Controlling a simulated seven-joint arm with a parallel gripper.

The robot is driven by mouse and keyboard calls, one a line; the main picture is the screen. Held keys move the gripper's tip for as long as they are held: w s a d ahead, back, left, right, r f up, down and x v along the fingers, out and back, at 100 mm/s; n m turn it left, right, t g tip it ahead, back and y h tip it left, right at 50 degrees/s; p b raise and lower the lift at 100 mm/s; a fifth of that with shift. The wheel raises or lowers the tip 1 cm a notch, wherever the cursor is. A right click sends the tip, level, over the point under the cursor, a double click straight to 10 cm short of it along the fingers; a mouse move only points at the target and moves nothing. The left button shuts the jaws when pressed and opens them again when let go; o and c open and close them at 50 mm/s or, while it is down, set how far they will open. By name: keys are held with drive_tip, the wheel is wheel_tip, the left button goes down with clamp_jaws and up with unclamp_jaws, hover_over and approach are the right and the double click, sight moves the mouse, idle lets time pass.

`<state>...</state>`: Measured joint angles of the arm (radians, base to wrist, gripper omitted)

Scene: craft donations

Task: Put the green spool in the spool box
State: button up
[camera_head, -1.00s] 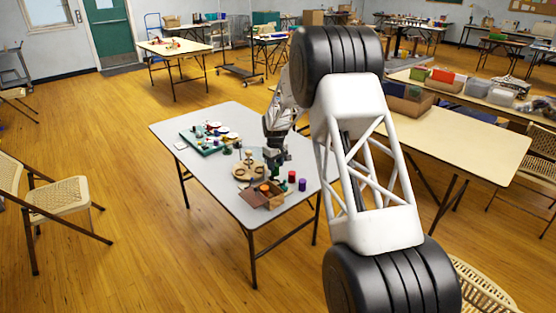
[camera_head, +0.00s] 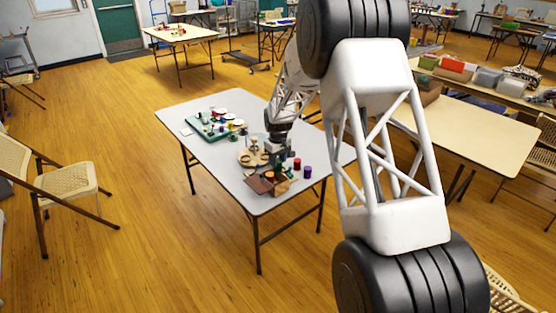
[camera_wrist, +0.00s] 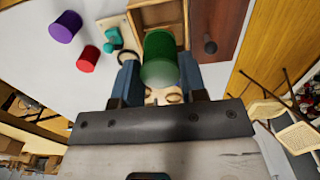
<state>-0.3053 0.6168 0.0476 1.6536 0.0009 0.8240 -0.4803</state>
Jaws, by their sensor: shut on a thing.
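The green spool (camera_wrist: 160,60) is between the two blue-grey fingers of my gripper (camera_wrist: 160,82) in the wrist view, and the gripper is shut on it. The open wooden spool box (camera_wrist: 134,18) is at the top of the wrist view. The spool overlaps the box's near side in that view; its height above the box is unclear. In the head view my gripper (camera_head: 279,148) is over the grey table, just behind the box (camera_head: 283,187).
A red spool (camera_wrist: 84,58) and a purple spool (camera_wrist: 65,27) stand left of the box in the wrist view, with a teal piece (camera_wrist: 113,35) nearer it. A brown panel with a grey knob (camera_wrist: 210,44) lies right. A green tray (camera_head: 213,130) holds several items.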

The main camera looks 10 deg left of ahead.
sight(278, 172)
drive_tip(key=shift+f, duration=0.15)
drive_tip(key=shift+f, duration=1.8)
drive_tip(key=shift+f, duration=2.2)
idle(0.5)
drive_tip(key=o, duration=0.8)
drive_tip(key=shift+r, duration=0.1)
drive_tip(key=shift+w+d+r, duration=0.1)
drive_tip(key=shift+w+r, duration=0.05)
drive_tip(key=shift+r, duration=3.55)
